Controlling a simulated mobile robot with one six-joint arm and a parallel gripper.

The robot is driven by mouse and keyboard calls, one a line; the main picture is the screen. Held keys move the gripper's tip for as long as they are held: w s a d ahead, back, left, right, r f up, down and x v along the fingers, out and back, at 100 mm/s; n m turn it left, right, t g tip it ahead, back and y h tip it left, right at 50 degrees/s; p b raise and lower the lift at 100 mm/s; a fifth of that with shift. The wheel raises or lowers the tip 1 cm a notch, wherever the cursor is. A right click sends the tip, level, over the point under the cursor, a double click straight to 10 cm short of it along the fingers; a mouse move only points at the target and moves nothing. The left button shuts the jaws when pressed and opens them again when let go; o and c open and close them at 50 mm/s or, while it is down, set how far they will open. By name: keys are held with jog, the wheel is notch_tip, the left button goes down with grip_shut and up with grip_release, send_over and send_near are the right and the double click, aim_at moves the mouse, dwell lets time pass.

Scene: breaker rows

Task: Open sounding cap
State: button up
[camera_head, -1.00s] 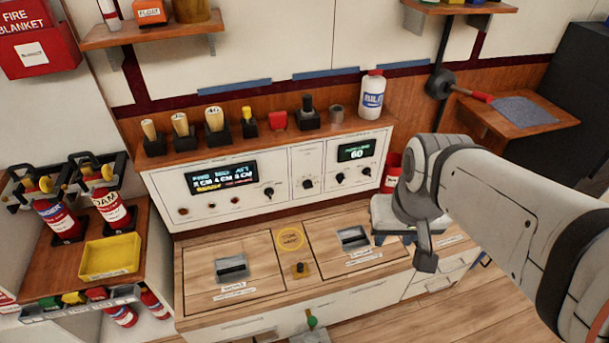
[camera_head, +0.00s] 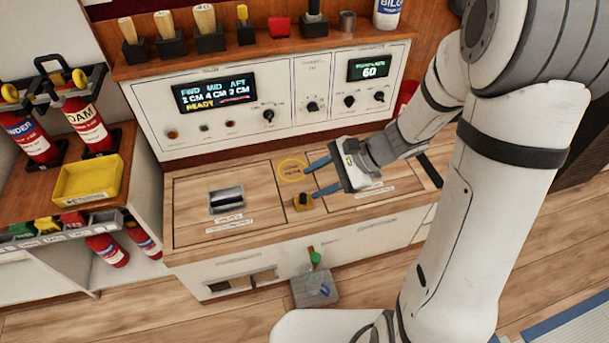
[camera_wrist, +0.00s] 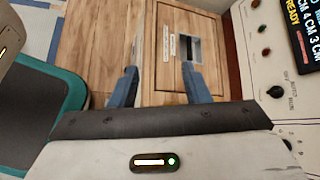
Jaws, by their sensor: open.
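No label that I can read names the sounding cap. A green-topped fitting (camera_head: 315,258) with a short upright stem stands above a grey block (camera_head: 315,288) in front of the cabinet; I cannot tell whether it is the cap.
The left hatch (camera_head: 190,225) has a recessed grey handle (camera_head: 227,200). A control panel (camera_head: 300,70) reading READY rises behind the counter, with tools on top. A yellow tray (camera_head: 87,180) and extinguishers stand left.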

jog(key=w+f+m+t+y+b, duration=0.2)
jog(key=w+f+m+b, duration=0.25)
jog(key=f, duration=0.75)
jog(key=m+t+b, duration=0.4)
jog(key=m+b, duration=0.1)
jog(key=m, duration=0.2)
send_near(303, 194)
jog(key=shift+a+f+h, duration=0.15)
jog(key=shift+a+f, duration=0.15)
jog(key=shift+a, duration=0.3)
jog(key=shift+a+f+h, duration=0.15)
jog(key=shift+a+f, duration=0.2)
jog(key=shift+a, duration=0.2)
jog(key=shift+w+a+f+m+t, duration=0.2)
jog(key=shift+w+m+t, duration=0.05)
jog(key=shift+t, duration=0.15)
jog(key=b+x, duration=0.2)
jog(key=x, duration=0.5)
jog(key=shift+a+r, duration=0.1)
jog(key=shift+c, duration=0.2)
grip_shut()
